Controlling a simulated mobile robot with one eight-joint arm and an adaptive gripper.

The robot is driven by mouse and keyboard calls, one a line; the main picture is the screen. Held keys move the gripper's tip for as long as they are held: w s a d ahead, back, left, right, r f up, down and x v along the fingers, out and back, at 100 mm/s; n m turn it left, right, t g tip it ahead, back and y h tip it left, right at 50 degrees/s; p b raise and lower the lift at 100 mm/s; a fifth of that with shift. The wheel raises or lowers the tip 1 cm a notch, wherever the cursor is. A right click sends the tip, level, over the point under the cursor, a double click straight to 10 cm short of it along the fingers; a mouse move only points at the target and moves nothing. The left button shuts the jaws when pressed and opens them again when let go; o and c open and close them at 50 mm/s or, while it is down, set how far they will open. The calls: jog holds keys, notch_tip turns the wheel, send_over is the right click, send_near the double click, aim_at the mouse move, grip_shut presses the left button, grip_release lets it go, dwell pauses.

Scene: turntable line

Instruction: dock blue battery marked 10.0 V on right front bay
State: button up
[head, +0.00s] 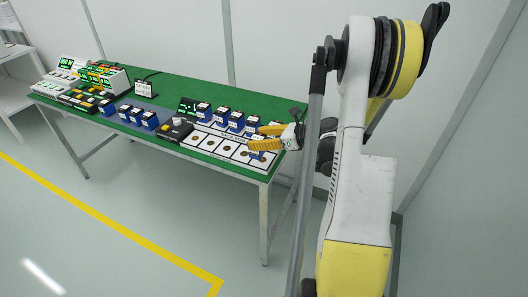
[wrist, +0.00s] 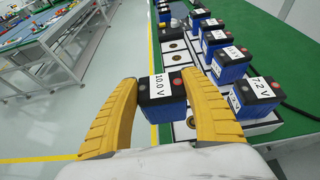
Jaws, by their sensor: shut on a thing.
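My gripper (head: 268,138) has its yellow fingers shut on the sides of a blue battery with a black top (head: 258,154). In the wrist view the fingers (wrist: 160,92) close around that battery, and its white label reads 10.0 V (wrist: 160,86). It looks upright, at the right end of the front row of white bays (head: 225,149), which have round brown contacts. The right front bay is mostly hidden under the battery and fingers. I cannot tell whether the battery touches it. Other front bays show empty, also in the wrist view (wrist: 174,46).
A back row of blue batteries (head: 236,121) stands close behind; the nearest, marked 7.2 V (wrist: 252,98), is just right of my gripper in the wrist view. Several batteries (head: 136,116), a black box with a knob (head: 176,130) and lit devices (head: 103,78) stand farther left on the green table (head: 160,80).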

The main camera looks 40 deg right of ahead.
jog(key=shift+w+d+f+b, duration=0.45)
jog(key=shift+d+f, duration=0.3)
jog(key=shift+f, duration=0.45)
jog(key=shift+w+d+f+b, duration=0.4)
jog(key=shift+d+f+b, duration=0.3)
jog(key=shift+f, duration=0.45)
jog(key=shift+w+d+f+b, duration=0.4)
jog(key=shift+d+f, duration=0.4)
jog(key=shift+f, duration=0.4)
jog(key=shift+f, duration=0.15)
jog(key=o, duration=1.4)
